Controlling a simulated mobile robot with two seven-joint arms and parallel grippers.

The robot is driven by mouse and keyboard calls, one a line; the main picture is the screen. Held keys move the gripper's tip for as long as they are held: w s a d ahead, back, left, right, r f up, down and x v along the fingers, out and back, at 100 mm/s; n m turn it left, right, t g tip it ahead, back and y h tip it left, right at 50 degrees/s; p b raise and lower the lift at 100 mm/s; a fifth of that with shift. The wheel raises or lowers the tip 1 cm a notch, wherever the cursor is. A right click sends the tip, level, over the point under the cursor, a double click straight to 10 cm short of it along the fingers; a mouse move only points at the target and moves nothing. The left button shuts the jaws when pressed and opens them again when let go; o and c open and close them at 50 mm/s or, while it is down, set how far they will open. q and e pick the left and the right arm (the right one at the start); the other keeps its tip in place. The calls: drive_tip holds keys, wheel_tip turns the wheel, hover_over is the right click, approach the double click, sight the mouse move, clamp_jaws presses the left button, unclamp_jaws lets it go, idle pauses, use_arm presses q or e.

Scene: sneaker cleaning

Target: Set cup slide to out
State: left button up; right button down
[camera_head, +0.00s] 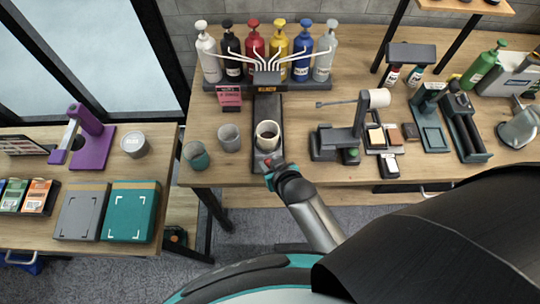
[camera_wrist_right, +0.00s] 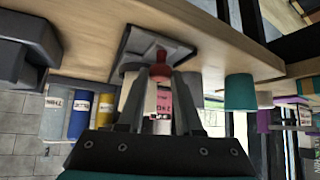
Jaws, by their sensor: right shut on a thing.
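The cup slide (camera_head: 268,103) is a dark grey track running from under the bottle dispenser (camera_head: 267,76) toward the table's front edge. A white cup with a dark inside (camera_head: 267,132) stands upright on its front part. My right gripper (camera_head: 271,166) is at the slide's front end, just in front of the cup. In the right wrist view, its fingers (camera_wrist_right: 161,72) are shut on a small red knob (camera_wrist_right: 158,54) at the end of the grey slide plate (camera_wrist_right: 133,42). My left gripper is not in view.
A grey cup (camera_head: 229,138) and a teal cup (camera_head: 196,156) stand left of the slide. A pink sign (camera_head: 230,98) is beside the dispenser. A grey stand with a roller (camera_head: 345,130) is to the right. A gap separates the left table (camera_head: 130,255) from this one.

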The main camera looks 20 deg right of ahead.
drive_tip(key=shift+s+a, duration=0.2)
drive_tip(key=shift+s, duration=0.5)
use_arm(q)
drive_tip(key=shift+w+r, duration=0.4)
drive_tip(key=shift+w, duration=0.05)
use_arm(e)
drive_tip(key=shift+s+a+f, duration=0.1)
drive_tip(key=shift+s, duration=0.05)
drive_tip(key=c, duration=1)
unclamp_jaws()
drive_tip(key=o, duration=0.4)
drive_tip(key=shift+s, duration=0.1)
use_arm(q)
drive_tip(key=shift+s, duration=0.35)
use_arm(e)
drive_tip(key=shift+s+r+p, duration=0.35)
drive_tip(key=shift+r+p, duration=0.05)
drive_tip(key=shift+r, duration=0.1)
use_arm(q)
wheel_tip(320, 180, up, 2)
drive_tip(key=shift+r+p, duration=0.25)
drive_tip(key=shift+p, duration=0.85)
use_arm(e)
drive_tip(key=v, duration=1.4)
